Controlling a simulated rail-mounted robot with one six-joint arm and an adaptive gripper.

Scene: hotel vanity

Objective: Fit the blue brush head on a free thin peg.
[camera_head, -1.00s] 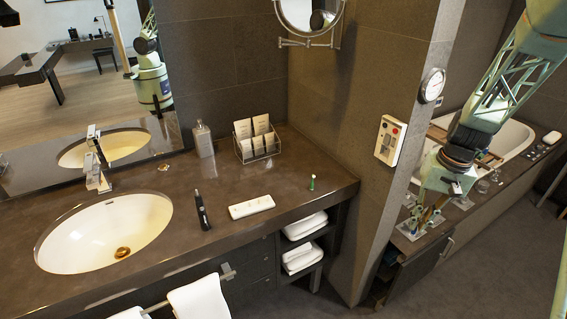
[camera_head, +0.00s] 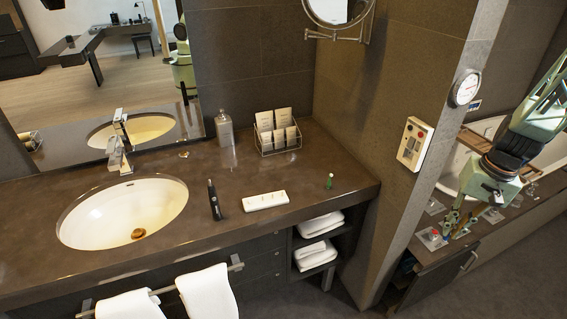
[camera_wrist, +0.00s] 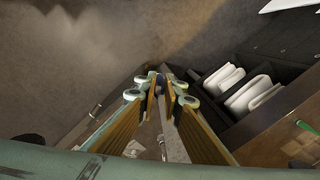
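My gripper (camera_head: 455,222) is at the right of the head view, low over the ledge beside the bathtub. In the wrist view its fingers (camera_wrist: 161,80) are close together with a small dark blue thing, seemingly the blue brush head (camera_wrist: 160,77), between the tips. The fingers hide most of it. A white holder strip (camera_head: 265,201) lies on the vanity counter; its pegs are too small to make out. A dark toothbrush handle (camera_head: 214,201) stands left of it. A small green piece (camera_head: 330,181) stands to its right.
The counter (camera_head: 350,190) holds a sink (camera_head: 120,212), a bottle (camera_head: 225,130) and a wire basket (camera_head: 278,135). A wall (camera_head: 420,90) with a switch panel (camera_head: 414,143) separates counter and tub ledge. Small clear stands, one with a red part (camera_head: 434,234), sit on the ledge by my gripper.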

